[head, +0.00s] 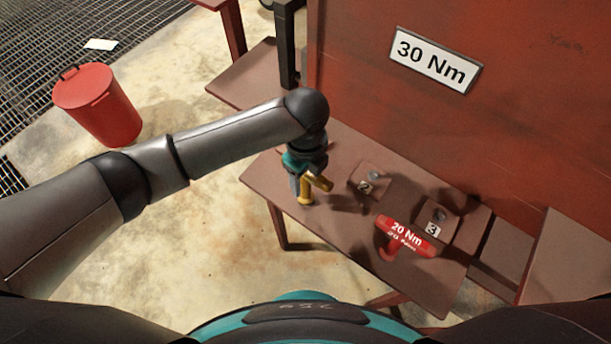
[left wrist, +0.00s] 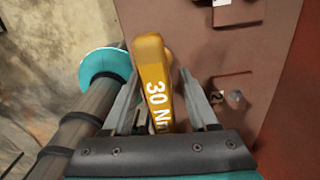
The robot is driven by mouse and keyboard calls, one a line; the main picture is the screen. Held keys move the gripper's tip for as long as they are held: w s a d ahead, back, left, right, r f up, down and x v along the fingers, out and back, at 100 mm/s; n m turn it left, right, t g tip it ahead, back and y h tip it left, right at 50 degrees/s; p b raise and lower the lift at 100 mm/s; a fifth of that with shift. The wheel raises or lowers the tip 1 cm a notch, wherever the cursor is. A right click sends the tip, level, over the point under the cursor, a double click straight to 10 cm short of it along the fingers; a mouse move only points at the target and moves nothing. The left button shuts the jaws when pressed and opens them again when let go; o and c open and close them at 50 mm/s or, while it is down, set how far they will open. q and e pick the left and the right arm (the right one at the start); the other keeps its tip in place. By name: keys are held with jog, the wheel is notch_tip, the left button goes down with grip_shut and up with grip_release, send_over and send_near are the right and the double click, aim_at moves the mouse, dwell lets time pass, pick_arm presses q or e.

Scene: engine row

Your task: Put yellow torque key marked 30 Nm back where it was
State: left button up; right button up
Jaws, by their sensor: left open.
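The yellow torque key marked 30 Nm (left wrist: 155,85) is between the two fingers of my left gripper (left wrist: 160,100) in the left wrist view. The fingers stand apart on either side of its handle, and I see a gap beside it. In the head view the yellow key (head: 318,182) is at the left part of the brown table (head: 345,150), under my left gripper (head: 305,186), partly hidden by it. I cannot tell what is under the key. My right gripper is not in view.
A block marked 2 (head: 371,179) and a block marked 3 (head: 437,226) stand to the right on the table. A red 20 Nm key (head: 407,235) is near block 3. A 30 Nm sign (head: 435,60) hangs on the red panel (head: 530,120) behind. A red bucket (head: 97,103) stands on the floor.

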pick_arm(q)
notch_tip(320, 180, up, 12)
jog(key=p, duration=0.3)
dwell(0.5)
